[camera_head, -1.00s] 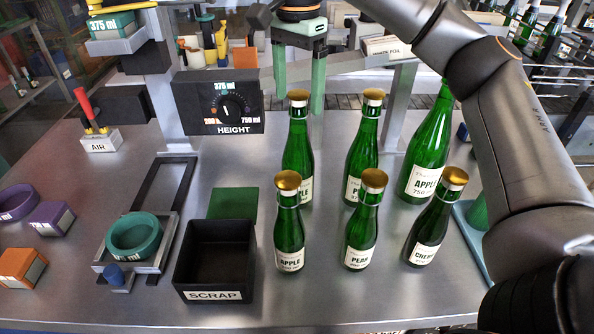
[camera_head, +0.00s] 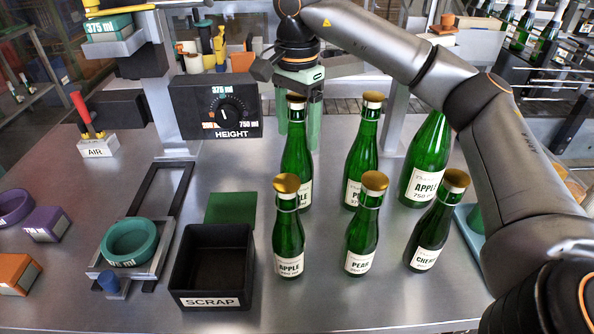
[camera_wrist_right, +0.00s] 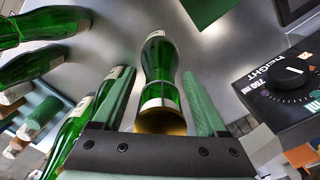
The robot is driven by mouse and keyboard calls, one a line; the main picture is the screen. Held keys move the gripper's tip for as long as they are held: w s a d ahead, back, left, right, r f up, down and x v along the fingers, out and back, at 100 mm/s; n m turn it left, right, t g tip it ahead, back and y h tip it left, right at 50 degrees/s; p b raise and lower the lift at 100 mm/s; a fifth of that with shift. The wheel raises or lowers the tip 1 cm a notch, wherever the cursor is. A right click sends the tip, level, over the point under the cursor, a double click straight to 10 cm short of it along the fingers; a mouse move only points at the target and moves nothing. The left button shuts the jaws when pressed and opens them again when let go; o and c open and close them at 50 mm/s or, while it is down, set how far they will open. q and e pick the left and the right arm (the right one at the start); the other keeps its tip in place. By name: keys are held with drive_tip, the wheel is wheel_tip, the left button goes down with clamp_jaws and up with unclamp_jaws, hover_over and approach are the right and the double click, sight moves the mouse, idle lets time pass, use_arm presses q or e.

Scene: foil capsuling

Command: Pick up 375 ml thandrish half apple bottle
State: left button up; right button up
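A green bottle with a gold cap (camera_head: 297,155) stands upright at the back left of the bottle group; its label is mostly hidden by the bottle in front. It also shows in the right wrist view (camera_wrist_right: 160,75). My right gripper (camera_head: 299,136) is open at this bottle's upper part. In the wrist view its green fingers (camera_wrist_right: 160,92) lie on either side of the bottle with gaps, the gold cap near the palm. I cannot read the bottle's volume. My left gripper is not in view.
A small APPLE bottle (camera_head: 288,235) stands in front, with PEAR (camera_head: 363,230) and CHERRY (camera_head: 436,225) bottles to its right. Behind are another bottle (camera_head: 361,160) and a large 750 APPLE bottle (camera_head: 427,160). The SCRAP bin (camera_head: 212,299) and HEIGHT dial box (camera_head: 217,107) are left.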

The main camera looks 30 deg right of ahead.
clamp_jaws()
idle(0.4)
drive_tip(key=shift+r, duration=0.1)
